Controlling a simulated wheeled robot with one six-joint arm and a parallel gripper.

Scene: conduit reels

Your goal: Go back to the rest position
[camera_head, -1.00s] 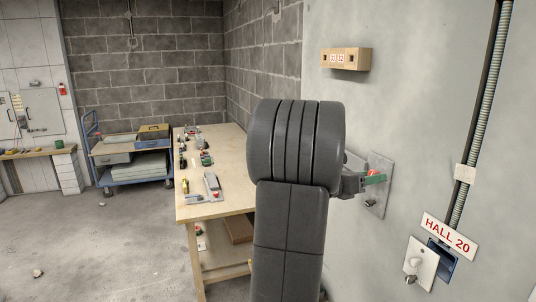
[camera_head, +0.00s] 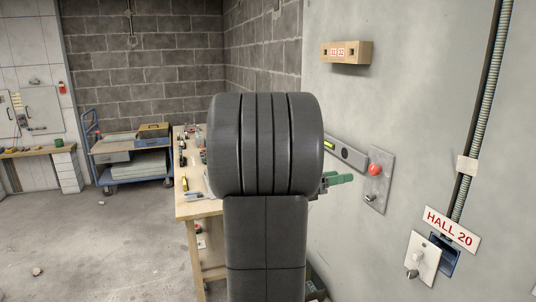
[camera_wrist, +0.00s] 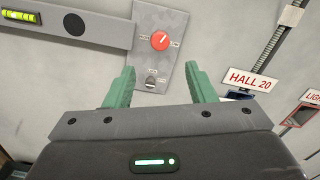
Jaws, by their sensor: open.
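My gripper (camera_wrist: 160,67) is open and empty, its two green fingers apart in the wrist view. In the head view, its green finger (camera_head: 338,180) shows just past the right side of my dark arm, clear of the wall. A grey metal plate (camera_head: 379,190) is on the wall to the right of the gripper. It carries a red knob (camera_head: 375,169) and a small key-like switch below. In the wrist view the plate (camera_wrist: 172,25), with its red knob (camera_wrist: 160,41), appears beyond the fingers. My arm hides part of the table.
A wooden table (camera_head: 202,208) with several tools stands behind my arm. A spirit level (camera_head: 345,152) is on the wall beside the plate. A wooden block (camera_head: 346,52), a HALL 20 sign (camera_head: 450,229) and a white switch (camera_head: 422,259) are also there. Floor at left is mostly clear.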

